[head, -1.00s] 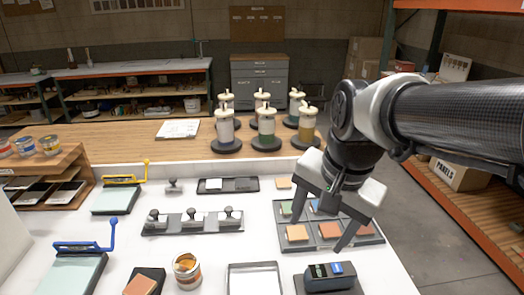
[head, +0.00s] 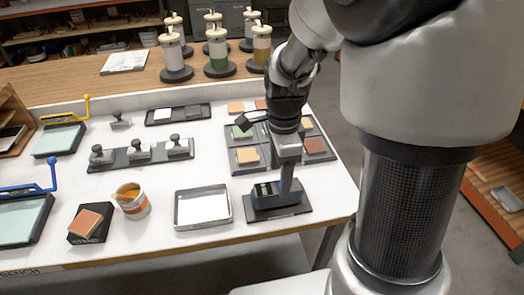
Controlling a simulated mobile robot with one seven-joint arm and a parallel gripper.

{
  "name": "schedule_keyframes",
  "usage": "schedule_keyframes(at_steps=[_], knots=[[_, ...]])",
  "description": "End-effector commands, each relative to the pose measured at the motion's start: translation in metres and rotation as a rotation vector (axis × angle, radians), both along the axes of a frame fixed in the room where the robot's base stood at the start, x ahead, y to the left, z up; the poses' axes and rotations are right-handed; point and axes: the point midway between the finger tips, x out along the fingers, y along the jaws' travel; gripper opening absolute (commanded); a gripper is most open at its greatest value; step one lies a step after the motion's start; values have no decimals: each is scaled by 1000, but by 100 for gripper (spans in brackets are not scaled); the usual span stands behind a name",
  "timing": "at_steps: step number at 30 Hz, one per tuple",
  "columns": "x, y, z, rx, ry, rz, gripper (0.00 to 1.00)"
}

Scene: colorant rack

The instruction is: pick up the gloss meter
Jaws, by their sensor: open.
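The gloss meter (head: 266,196) is a dark blue-black box with a small greenish display. It sits on a dark flat base (head: 280,212) near the front right of the white table. My gripper (head: 264,160) is open above and behind it in the head view. One finger reaches down in front of the right part of the meter in the picture. The other finger shows up and to the left, over the panel tray. I cannot tell whether the near finger touches the meter. Part of the meter is hidden behind that finger.
A shallow metal tray (head: 203,224) stands just left of the meter. A tray of coloured panels (head: 233,169) lies behind it. An orange-filled cup (head: 131,201) and a block on a black stand (head: 89,239) are farther left. The table's front edge (head: 220,242) is close.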

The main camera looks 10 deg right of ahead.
Motion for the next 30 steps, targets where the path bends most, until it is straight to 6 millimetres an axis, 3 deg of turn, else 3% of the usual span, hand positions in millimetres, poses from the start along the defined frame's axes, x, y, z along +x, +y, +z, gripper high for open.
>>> schedule_keyframes(at_steps=[8, 15, 25, 30], knots=[[0, 1, -23, 0, 1, 0, 64], [-1, 4, -58, 0, 2, 1, 64], [0, 4, -65, 1, -1, 1, 64], [0, 4, -64, 1, -1, 1, 37]])
